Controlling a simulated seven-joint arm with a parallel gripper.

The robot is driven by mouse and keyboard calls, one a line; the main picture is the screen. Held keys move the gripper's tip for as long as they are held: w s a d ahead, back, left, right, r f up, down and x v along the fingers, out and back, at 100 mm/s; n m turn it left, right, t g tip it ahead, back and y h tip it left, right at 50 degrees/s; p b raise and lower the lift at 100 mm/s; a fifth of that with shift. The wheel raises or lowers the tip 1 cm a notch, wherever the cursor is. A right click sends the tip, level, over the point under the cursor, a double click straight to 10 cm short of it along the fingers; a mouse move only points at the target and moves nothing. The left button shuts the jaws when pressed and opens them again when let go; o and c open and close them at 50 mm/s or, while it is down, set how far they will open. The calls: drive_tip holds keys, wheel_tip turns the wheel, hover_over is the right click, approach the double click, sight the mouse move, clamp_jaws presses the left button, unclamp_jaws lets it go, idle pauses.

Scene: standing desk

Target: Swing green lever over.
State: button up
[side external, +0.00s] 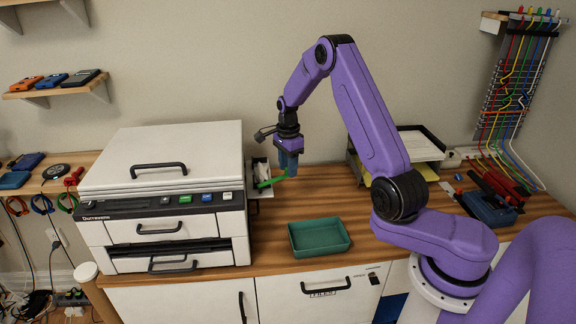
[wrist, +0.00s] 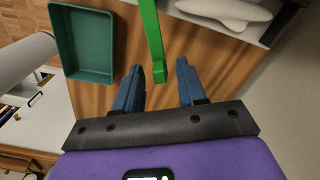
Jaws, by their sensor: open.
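The green lever (side external: 271,182) sticks out from the right side of the white printer (side external: 165,240). In the wrist view the lever (wrist: 152,40) is a long green bar with a small block at its end. My gripper (side external: 288,172) is beside the printer's right side, pointing down at the lever. In the wrist view my gripper (wrist: 160,72) is open, with one blue finger on each side of the lever's end. Gaps show between the lever and both fingers, so it is not clamped. The lever's pivot is hidden.
A green tray (side external: 319,252) lies on the wooden desk right of the printer; it also shows in the wrist view (wrist: 58,42). A paper tray (side external: 432,150) stands behind my arm. Coloured cables (side external: 508,95) hang at the right. The desk around the green tray is clear.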

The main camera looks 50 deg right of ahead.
clamp_jaws()
drive_tip(key=shift+s, duration=0.1)
drive_tip(key=shift+s+a+m, duration=0.55)
drive_tip(key=shift+s+m, duration=0.2)
drive_tip(key=shift+m, duration=0.3)
drive_tip(key=shift+s+a+m, duration=0.5)
drive_tip(key=shift+s+m, duration=0.2)
drive_tip(key=shift+m, duration=0.4)
drive_tip(key=shift+s+a+m, duration=0.55)
drive_tip(key=shift+s+m, duration=0.2)
drive_tip(key=shift+m, duration=0.3)
unclamp_jaws()
drive_tip(key=shift+r, duration=0.1)
